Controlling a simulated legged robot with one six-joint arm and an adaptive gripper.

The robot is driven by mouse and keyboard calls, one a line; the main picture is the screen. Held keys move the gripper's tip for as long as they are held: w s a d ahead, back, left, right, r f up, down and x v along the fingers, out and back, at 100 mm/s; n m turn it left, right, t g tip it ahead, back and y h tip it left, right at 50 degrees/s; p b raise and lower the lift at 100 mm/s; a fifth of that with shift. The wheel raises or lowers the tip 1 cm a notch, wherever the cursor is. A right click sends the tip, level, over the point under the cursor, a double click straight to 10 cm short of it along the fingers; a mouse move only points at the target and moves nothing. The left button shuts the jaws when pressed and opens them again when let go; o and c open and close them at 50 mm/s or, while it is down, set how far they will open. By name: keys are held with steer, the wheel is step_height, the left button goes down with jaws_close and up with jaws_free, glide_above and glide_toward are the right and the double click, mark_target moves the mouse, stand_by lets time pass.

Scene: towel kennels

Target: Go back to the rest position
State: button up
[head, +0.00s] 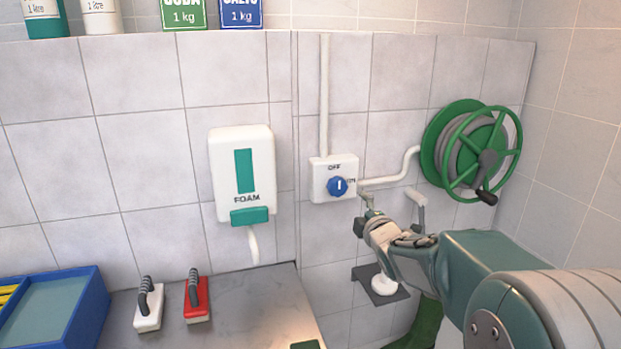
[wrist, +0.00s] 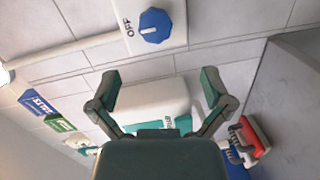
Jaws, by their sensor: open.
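My gripper (head: 363,212) is open in the head view, just below and to the right of a white switch box (head: 320,172) with a blue knob (head: 337,186). The knob's white mark looks roughly upright, with OFF above it and ON partly visible at its right. In the wrist view, my gripper (wrist: 160,82) has its two fingers spread wide. Nothing is held between them. The blue knob (wrist: 155,26) shows beyond the fingertips, clear of them. The white foam dispenser (wrist: 155,103) shows behind the fingers.
A green hose reel (head: 472,150) hangs on the wall at right. The foam dispenser (head: 243,172) is left of the switch. Two brushes, white (head: 148,307) and red (head: 196,300), lie on the grey counter (head: 255,310) beside a blue tray (head: 88,310). Bottles and boxes stand on the ledge above.

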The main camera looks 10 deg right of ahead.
steer(key=s+a+f+m+g+h, duration=0.1)
steer(key=s+f+m+g, duration=0.2)
steer(key=s+m, duration=0.6)
steer(key=s+a+f+m+g+h, duration=0.1)
steer(key=s+m+g, duration=0.7)
steer(key=s, duration=2)
steer(key=shift+a+f+m, duration=0.5)
steer(key=shift+f, duration=0.45)
